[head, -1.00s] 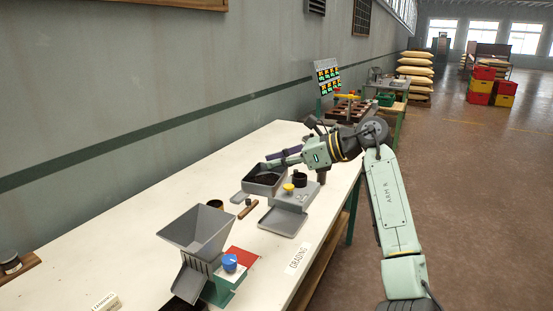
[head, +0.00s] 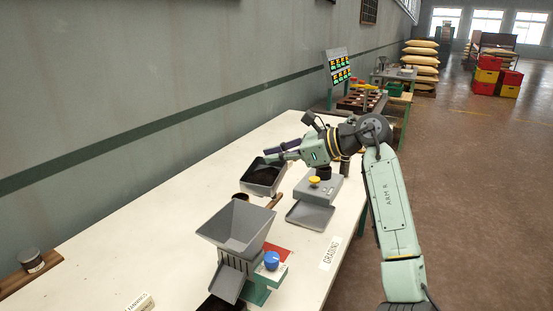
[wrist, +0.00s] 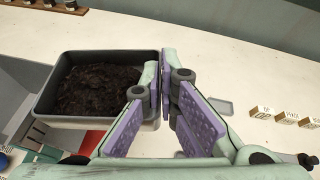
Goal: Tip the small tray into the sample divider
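The small tray (head: 262,189) is grey and filled with dark, crumbly material. My gripper (head: 279,157) is shut on one wall of it and holds it roughly level, seemingly above the table. In the wrist view the tray (wrist: 100,120) lies left of my gripper (wrist: 166,58), whose purple-padded fingers pinch its right wall. The sample divider (head: 240,227) has a grey funnel hopper, a slotted body and a chute, and stands nearer in the head view, below the tray in the picture.
A grey device with a yellow knob (head: 314,180) and a shallow pan (head: 310,215) stand right of the tray. A blue knob (head: 271,260) and red plate lie by the divider. A dark jar (head: 31,260) sits far left. Small label blocks (wrist: 285,117) stand on clear table.

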